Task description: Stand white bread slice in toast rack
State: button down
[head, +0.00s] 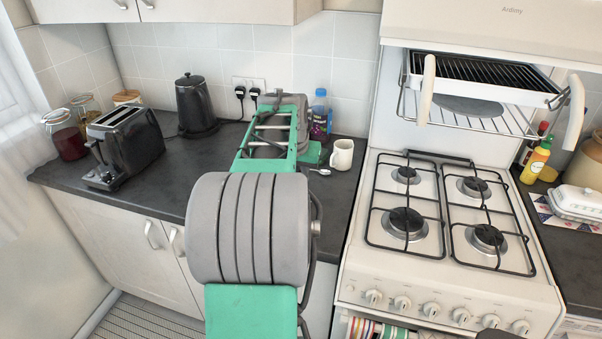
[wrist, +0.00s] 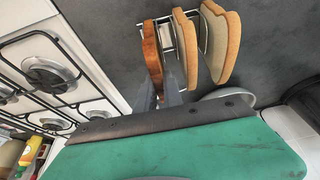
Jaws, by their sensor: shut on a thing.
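In the wrist view, the wire toast rack (wrist: 167,22) stands on the dark counter. My gripper (wrist: 160,92) is shut on a bread slice (wrist: 152,52), seen almost edge-on with an orange-brown crust. Its face hardly shows, so I cannot confirm it is white bread. The held slice is at the rack's left end; I cannot tell whether it is down in a slot. Two other slices with tan crusts and paler faces, one in the middle (wrist: 190,48) and one at the right (wrist: 225,42), stand at the rack.
A grey round dish (wrist: 232,93) shows partly behind my gripper. The stove (head: 450,215) is right of the counter. A black toaster (head: 128,145) and kettle (head: 194,107) are to the left.

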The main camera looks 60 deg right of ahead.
jog(key=c, duration=1.4)
grip_release()
jog(key=shift+r+p, duration=2.45)
jog(key=shift+r, duration=1.15)
jog(key=shift+f, duration=0.1)
